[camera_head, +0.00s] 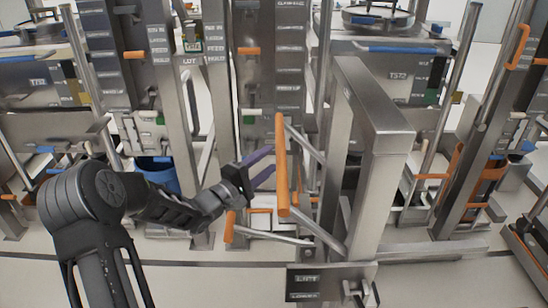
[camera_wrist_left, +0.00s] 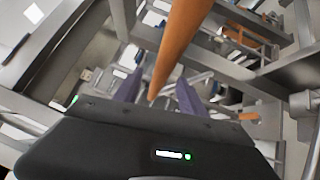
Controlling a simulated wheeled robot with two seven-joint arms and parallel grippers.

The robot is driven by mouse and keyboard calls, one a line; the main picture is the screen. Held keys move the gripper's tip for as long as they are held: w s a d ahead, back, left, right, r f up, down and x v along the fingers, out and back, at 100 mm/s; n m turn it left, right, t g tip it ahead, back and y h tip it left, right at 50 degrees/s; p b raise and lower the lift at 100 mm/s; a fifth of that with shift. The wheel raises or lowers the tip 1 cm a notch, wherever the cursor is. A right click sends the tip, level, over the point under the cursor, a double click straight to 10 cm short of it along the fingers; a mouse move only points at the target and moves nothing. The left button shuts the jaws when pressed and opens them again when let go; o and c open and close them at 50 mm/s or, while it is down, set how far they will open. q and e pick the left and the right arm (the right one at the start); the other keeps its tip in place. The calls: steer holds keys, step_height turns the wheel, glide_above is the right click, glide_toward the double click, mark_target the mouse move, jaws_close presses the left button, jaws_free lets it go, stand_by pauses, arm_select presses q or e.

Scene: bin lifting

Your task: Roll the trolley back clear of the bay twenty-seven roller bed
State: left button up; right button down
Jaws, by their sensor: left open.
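The trolley (camera_head: 385,140) is a grey steel frame with thick posts, standing right of centre in the head view. Its upright orange handle (camera_head: 282,165) is on its left side. My left gripper (camera_head: 268,165) is open, its purple fingers pointing at the handle from the left, close to mid-height. In the left wrist view the orange handle (camera_wrist_left: 178,45) runs down between the two spread fingers (camera_wrist_left: 160,88). I cannot tell whether they touch it. My right gripper is not in view. I cannot tell which roller bed is bay twenty-seven.
A LIFT/LOWER sign (camera_head: 303,282) sits low at the trolley's front. Steel racks with orange handles stand behind, and a blue bin (camera_head: 158,176) is at the left. Another rack (camera_head: 470,165) stands at the right. The pale floor (camera_head: 200,275) in front looks mostly clear.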

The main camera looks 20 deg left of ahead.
arm_select(q)
steer(key=shift+v, duration=1.9)
steer(key=shift+c, duration=0.3)
